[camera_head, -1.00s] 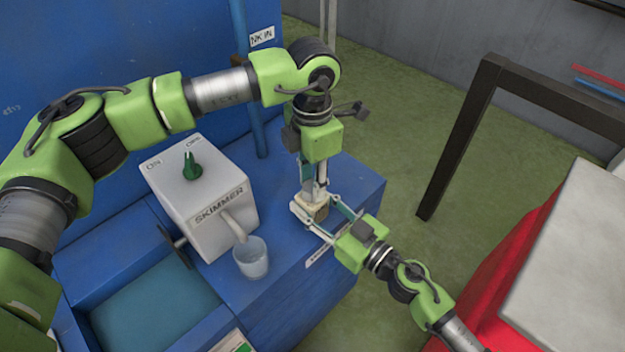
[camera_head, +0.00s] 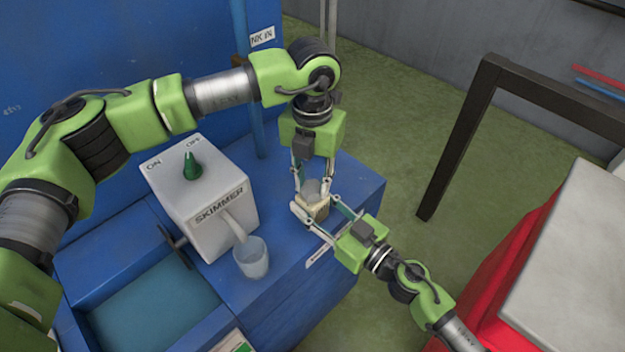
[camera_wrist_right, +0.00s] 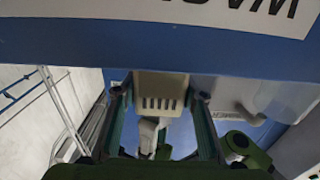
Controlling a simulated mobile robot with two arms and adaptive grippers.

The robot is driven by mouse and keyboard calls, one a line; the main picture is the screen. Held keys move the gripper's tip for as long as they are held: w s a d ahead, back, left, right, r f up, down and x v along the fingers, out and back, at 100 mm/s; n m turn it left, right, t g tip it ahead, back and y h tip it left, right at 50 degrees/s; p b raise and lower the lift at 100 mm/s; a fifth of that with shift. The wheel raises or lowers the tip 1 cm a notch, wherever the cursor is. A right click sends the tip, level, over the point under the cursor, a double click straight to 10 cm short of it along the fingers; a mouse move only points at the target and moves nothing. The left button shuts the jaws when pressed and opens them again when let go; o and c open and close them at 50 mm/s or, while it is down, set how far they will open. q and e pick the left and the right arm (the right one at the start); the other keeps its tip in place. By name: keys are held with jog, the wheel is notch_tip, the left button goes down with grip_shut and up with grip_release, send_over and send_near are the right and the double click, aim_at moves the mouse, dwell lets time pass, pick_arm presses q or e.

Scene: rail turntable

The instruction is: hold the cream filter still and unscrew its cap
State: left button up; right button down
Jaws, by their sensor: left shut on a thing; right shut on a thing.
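The cream filter (camera_head: 316,209) stands on the blue bench top, in front of my right gripper. It shows in the right wrist view as a cream block with dark slots (camera_wrist_right: 160,92). My right gripper (camera_head: 314,206) comes in from the lower right and is shut on the filter's body, one finger on each side. The grey cap (camera_head: 312,187) sits on top of the filter. My left gripper (camera_head: 312,184) points down from above and is shut on the cap. Whether the cap has risen from the body cannot be told.
A white skimmer box (camera_head: 203,200) with a green knob stands left on the blue bench (camera_head: 290,270). A clear cup (camera_head: 252,258) is under its spout. A dark frame (camera_head: 465,140) and a red and grey block (camera_head: 575,260) stand at right.

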pick_arm(q)
jog(key=shift+n, duration=0.6)
jog(key=n, duration=0.3)
jog(key=shift+n, duration=1.5)
jog(key=shift+a+n, duration=0.1)
jog(key=shift+n, duration=0.6)
jog(key=shift+r, duration=1.65)
